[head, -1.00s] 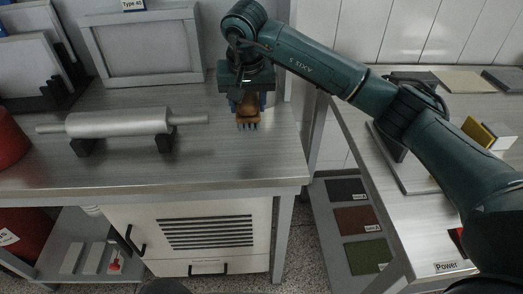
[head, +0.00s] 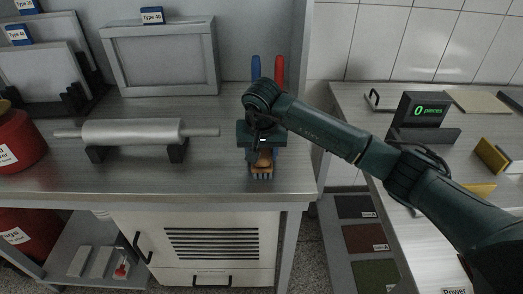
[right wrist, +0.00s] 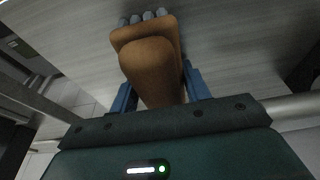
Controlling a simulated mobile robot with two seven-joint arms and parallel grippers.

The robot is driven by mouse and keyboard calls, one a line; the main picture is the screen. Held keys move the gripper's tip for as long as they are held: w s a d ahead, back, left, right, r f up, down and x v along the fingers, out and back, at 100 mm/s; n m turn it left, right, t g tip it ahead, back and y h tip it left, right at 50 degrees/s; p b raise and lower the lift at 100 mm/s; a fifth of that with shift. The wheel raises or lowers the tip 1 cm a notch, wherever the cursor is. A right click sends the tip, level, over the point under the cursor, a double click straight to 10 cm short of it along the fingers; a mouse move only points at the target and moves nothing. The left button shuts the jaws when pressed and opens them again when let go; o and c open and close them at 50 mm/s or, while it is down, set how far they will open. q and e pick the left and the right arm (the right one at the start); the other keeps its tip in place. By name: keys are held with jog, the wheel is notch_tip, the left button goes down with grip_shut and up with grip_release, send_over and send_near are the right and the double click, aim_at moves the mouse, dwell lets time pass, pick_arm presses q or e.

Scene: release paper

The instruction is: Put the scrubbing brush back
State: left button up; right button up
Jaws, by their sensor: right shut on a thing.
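My right gripper (head: 263,154) is above the front right part of the wooden-grey table in the head view. It is shut on the scrubbing brush (head: 262,165), an orange-brown block with several short grey bristle tufts pointing down. In the right wrist view the brush (right wrist: 150,65) sits between the two blue fingers, with its tufts (right wrist: 142,18) at the far end. I cannot tell whether the tufts touch the table. My left gripper is not in view.
A blue handle (head: 255,68) and a red handle (head: 279,70) stand upright behind my right gripper; their lower parts are hidden. A metal roller (head: 135,131) rests on black supports to the left. A grey frame (head: 160,58) leans at the back. The table's front edge is close.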

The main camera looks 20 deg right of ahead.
jog(key=shift+f, duration=0.1)
jog(key=o, duration=0.9)
jog(key=shift+o, duration=0.2)
jog(key=v, duration=1.2)
jog(key=shift+s, duration=0.1)
